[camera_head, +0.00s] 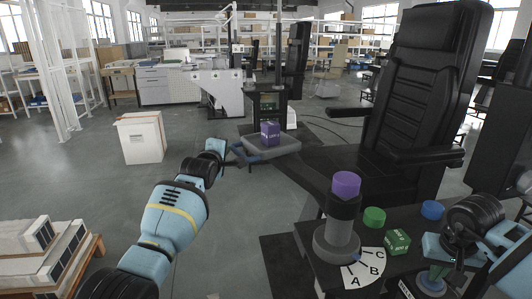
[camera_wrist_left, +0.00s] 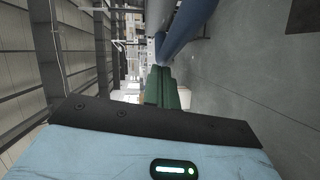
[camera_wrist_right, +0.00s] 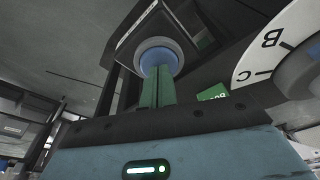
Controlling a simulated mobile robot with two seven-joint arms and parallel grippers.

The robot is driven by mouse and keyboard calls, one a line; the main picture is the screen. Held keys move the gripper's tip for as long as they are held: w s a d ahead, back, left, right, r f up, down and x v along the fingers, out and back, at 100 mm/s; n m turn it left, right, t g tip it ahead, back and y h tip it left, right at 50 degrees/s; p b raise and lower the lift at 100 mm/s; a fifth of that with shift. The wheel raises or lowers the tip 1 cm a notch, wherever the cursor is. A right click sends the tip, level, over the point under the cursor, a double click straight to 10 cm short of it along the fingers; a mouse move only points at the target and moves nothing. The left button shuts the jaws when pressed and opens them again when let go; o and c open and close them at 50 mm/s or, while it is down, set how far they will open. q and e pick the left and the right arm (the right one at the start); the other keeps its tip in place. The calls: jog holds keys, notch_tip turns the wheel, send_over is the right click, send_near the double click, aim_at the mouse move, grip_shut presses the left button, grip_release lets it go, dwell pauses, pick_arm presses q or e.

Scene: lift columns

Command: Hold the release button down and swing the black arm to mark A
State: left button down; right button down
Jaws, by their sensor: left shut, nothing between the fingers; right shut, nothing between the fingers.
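A black upright post (camera_head: 342,206) with a purple cap (camera_head: 346,184) stands on a round grey hub (camera_head: 336,243) at the table's left end. I cannot make out a separate black arm. A white dial (camera_head: 365,272) lettered A, B and C fans out beside the hub; part of it shows in the right wrist view (camera_wrist_right: 262,55). A round blue button in a grey ring (camera_wrist_right: 158,56) lies beyond my right gripper's shut green fingers (camera_wrist_right: 157,85); contact is unclear. My left gripper (camera_head: 223,160) is shut and empty, away from the table; its green fingers show in the left wrist view (camera_wrist_left: 160,88).
A green cylinder (camera_head: 374,217), a green box (camera_head: 396,242) and a blue cylinder (camera_head: 432,210) stand on the dark table between hub and right arm. A black chair (camera_head: 425,100) is behind. A purple box (camera_head: 270,133) sits on a grey platform beyond my left gripper.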

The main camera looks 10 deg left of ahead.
aim_at(233, 148)
jog(key=shift+f, duration=0.1)
pick_arm(q)
jog(key=shift+w+d+f, duration=0.1)
jog(key=shift+w+d, duration=1)
jog(key=shift+w, duration=0.2)
jog(key=shift+s+a, duration=0.1)
jog(key=shift+a, duration=0.1)
jog(key=s+a+r, duration=0.2)
jog(key=s+a, duration=0.1)
jog(key=s, duration=0.9)
jog(key=shift+a+r, duration=0.15)
jog(key=shift+a, duration=0.25)
